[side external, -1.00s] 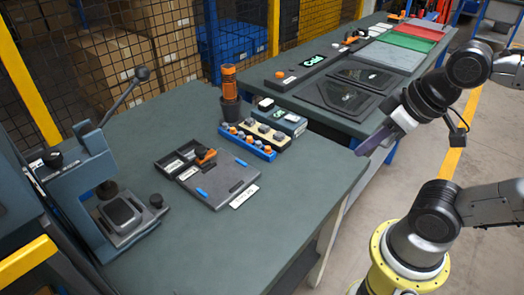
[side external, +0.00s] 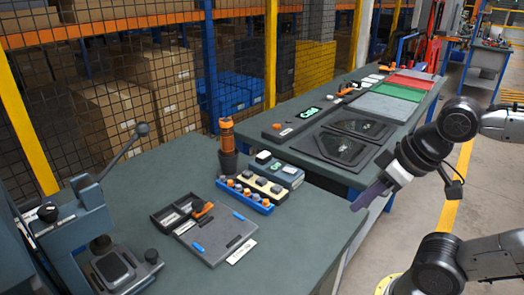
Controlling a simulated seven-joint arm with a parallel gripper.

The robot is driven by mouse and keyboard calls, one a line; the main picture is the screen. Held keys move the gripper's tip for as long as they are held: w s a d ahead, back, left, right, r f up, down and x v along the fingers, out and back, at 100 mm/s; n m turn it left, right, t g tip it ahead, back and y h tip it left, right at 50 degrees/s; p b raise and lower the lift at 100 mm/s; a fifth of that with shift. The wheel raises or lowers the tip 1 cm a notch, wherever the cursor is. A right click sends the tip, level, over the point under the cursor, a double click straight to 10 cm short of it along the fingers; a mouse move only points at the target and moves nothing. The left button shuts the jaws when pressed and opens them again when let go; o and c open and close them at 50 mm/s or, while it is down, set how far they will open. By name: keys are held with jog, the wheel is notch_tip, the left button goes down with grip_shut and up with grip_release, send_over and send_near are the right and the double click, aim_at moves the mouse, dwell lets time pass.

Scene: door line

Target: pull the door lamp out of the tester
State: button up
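A long dark box with a lit green display (side external: 309,113) lies at the left edge of the far bench; it looks like the tester. A small white piece (side external: 286,132) sits at its near end; I cannot tell whether this is the door lamp. My gripper (side external: 366,198) hangs at the right side of the benches, to the right of and nearer than the box, clear of it. Its long dark purplish fingers point down and left. They overlap in this view, so their opening does not show. I see nothing held in them.
Two dark door-shaped panels (side external: 360,127) lie between the box and my gripper. The near bench (side external: 305,215) holds a blue tray of knobs (side external: 245,196), an orange-topped tool in a cup (side external: 227,145), a grey board (side external: 215,235) and a lever press (side external: 95,225). Its right part is bare.

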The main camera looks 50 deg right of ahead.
jog(key=shift+o, duration=1.2)
jog(key=shift+s+f+m, duration=0.1)
jog(key=shift+s+m, duration=0.05)
jog(key=shift+m, duration=0.25)
jog(key=shift+o, duration=1.1)
jog(key=shift+d+r+m, duration=0.15)
jog(key=shift+r+m, duration=0.15)
jog(key=shift+m, duration=0.2)
jog(key=o, duration=0.4)
jog(key=r+m, duration=0.1)
jog(key=w+r, duration=0.1)
jog(key=r, duration=0.1)
jog(key=w+d+r+m, duration=0.1)
jog(key=r, duration=0.1)
jog(key=shift+m+h, duration=0.3)
jog(key=shift+h, duration=0.1)
jog(key=w+d+r+m+h, duration=0.2)
jog(key=w+d+r+m, duration=0.2)
jog(key=w+r+m, duration=0.5)
jog(key=m+g+h, duration=0.2)
jog(key=m+g, duration=0.2)
jog(key=g, duration=0.2)
send_over(265, 153)
jog(key=a, duration=0.6)
notch_tip(265, 153, down, 17)
jog(key=x, duration=1.3)
jog(key=shift+w+d+f, duration=0.2)
jog(key=shift+d+f, duration=0.05)
jog(key=shift+f, duration=0.05)
